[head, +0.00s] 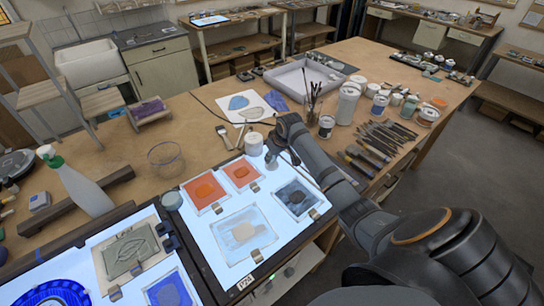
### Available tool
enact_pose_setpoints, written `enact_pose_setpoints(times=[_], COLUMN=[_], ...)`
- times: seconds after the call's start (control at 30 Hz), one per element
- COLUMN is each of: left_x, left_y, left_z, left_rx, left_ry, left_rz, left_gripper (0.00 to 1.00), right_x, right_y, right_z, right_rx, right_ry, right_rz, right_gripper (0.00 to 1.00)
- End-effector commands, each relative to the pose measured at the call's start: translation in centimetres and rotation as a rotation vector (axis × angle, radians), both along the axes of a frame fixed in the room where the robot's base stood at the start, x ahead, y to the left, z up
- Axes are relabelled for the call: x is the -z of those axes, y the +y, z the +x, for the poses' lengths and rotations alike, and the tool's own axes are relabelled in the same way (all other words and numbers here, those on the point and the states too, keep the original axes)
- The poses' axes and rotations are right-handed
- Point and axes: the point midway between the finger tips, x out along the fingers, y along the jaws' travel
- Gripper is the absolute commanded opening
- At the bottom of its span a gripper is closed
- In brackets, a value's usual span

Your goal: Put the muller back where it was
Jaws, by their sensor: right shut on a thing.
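My right arm reaches in from the right, and my right gripper (270,147) is over the back edge of the lit panel. It is shut on a small pale cylinder, which I take to be the muller (253,143). The muller looks upright, and part of it is hidden by the gripper. I cannot tell whether its base touches the surface below. The lit panel (218,222) bears several glass plates with paint, among them an orange one (205,191), a pale one (242,232) and a dark one (297,197). My left gripper is not in view.
Brushes and tools (375,143) lie right of my gripper, near a jar of brushes (313,103) and several paint jars (348,104). A clear glass bowl (166,160) and a spray bottle (83,187) stand left. Bare wood (190,130) shows between the bowl and paper sheet.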

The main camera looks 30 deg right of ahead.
Motion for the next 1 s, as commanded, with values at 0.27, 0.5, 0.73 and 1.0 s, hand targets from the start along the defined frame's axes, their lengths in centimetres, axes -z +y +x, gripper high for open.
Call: enact_pose_setpoints(times=[0.27, 0.5, 0.73, 1.0], left_x=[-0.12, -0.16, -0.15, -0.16], left_y=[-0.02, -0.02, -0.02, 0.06], left_z=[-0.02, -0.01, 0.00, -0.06], left_rx=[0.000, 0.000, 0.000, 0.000], left_ry=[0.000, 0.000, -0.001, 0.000], left_rz=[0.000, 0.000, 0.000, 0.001], left_gripper=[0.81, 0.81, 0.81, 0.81], right_x=[0.24, 0.40, 0.41, -0.17], right_y=[0.02, 0.02, 0.01, -0.12], right_z=[0.02, 0.03, 0.02, -0.25], right_rx=[0.000, 0.000, 0.000, 0.000], right_ry=[-0.001, -0.002, -0.001, 0.000], right_rz=[0.000, 0.000, 0.000, -0.002], right_gripper=[0.00, 0.32, 0.49, 0.49])
